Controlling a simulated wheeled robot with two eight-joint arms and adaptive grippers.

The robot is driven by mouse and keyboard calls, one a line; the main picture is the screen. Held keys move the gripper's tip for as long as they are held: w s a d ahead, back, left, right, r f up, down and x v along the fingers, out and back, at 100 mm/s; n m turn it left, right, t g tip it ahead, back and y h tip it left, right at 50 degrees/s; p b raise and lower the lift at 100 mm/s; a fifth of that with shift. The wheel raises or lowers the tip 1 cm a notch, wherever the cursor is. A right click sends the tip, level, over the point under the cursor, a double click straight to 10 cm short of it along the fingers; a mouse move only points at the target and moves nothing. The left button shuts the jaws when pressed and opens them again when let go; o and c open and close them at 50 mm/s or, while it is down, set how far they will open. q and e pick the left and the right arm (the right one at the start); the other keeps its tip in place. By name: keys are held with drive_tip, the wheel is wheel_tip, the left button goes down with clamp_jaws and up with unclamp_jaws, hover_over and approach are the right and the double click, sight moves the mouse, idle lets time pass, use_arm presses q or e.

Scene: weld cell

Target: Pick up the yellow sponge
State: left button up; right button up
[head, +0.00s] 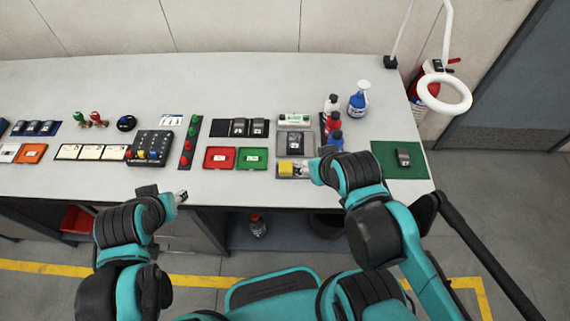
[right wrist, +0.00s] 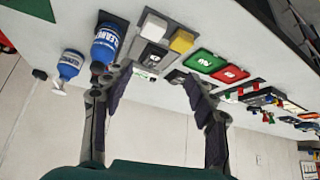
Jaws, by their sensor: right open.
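The yellow sponge (head: 285,168) lies in a grey tray (head: 296,177) near the front edge of the bench, just left of my right gripper (head: 313,170). In the right wrist view the sponge (right wrist: 182,41) sits beside a white block (right wrist: 153,27), beyond the fingertips. My right gripper (right wrist: 152,78) is open with its fingers spread wide and nothing between them. In the head view its arm covers much of it. My left gripper (head: 181,197) is off the front edge of the bench, far left of the sponge; its finger opening is too small to tell.
Blue, red and white bottles (head: 333,122) and a blue spray bottle (head: 357,99) stand behind my right gripper. Red (head: 219,166) and green (head: 253,166) trays lie left of the sponge. A green mat (head: 385,150) lies at the right. A white ring lamp (head: 466,105) overhangs the right end.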

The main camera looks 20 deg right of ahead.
drive_tip(key=shift+o, duration=0.6)
drive_tip(key=n+g, duration=0.7)
drive_tip(key=n, duration=0.7)
approach(286, 166)
drive_tip(key=shift+s+d+f, duration=0.15)
drive_tip(key=shift+s+f, duration=0.1)
drive_tip(key=shift+s, duration=0.15)
drive_tip(key=shift+w+f, duration=0.15)
drive_tip(key=shift+f, duration=0.15)
drive_tip(key=shift+f+n, duration=0.25)
drive_tip(key=shift+n, duration=0.15)
drive_tip(key=shift+a+f, duration=0.2)
drive_tip(key=shift+f, duration=0.75)
drive_tip(key=f+b, duration=0.1)
drive_tip(key=f, duration=0.1)
drive_tip(key=f+b, duration=0.1)
drive_tip(key=f, duration=0.1)
drive_tip(key=f+b, duration=0.1)
drive_tip(key=f, duration=0.1)
drive_tip(key=shift+w, duration=0.4)
drive_tip(key=shift+r, duration=0.15)
